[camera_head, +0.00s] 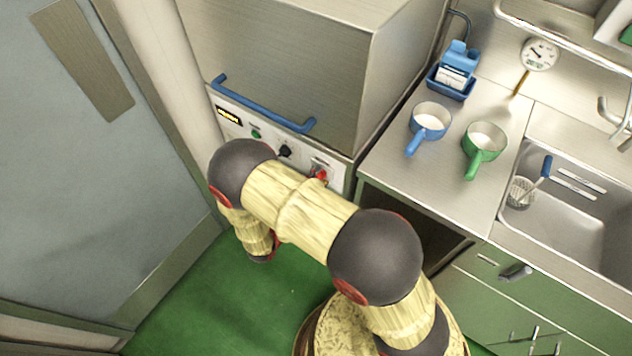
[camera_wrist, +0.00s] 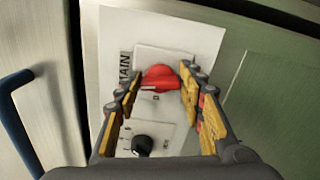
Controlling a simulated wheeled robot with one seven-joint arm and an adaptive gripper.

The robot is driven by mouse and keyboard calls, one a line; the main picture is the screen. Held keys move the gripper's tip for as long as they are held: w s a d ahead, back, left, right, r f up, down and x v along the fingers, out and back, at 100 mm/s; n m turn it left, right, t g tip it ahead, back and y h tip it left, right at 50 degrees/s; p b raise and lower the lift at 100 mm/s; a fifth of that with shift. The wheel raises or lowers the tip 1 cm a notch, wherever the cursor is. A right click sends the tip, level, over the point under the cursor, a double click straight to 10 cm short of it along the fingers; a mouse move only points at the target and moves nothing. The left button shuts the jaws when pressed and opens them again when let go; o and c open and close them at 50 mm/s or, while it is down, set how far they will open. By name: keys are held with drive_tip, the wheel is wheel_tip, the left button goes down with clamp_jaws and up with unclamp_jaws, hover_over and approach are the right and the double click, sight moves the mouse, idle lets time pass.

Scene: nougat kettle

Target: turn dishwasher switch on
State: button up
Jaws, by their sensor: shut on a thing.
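The steel dishwasher (camera_head: 285,50) stands at the upper middle of the head view, with a control panel (camera_head: 262,134) below its blue handle (camera_head: 262,106). The red main switch (camera_wrist: 160,78) sits on a plate beside the word MAIN. It also shows in the head view (camera_head: 320,174), close above my arm. My gripper (camera_wrist: 162,70) is at the panel with one finger on each side of the red switch, shut on it. In the head view my arm hides most of the gripper.
A black knob (camera_wrist: 142,145) lies near the red switch; a green button (camera_head: 256,134) is farther left. A counter (camera_head: 465,115) to the right holds a blue pan (camera_head: 430,120), a green pan (camera_head: 485,140) and a sink (camera_head: 570,215). Green floor (camera_head: 190,300) is clear.

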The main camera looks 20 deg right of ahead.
drive_tip(key=shift+f+m+b, duration=0.15)
drive_tip(key=shift+m+b, duration=0.45)
drive_tip(key=shift+m, duration=0.6)
drive_tip(key=o, duration=1.2)
drive_tip(key=shift+a, duration=0.1)
drive_tip(key=v, duration=1.2)
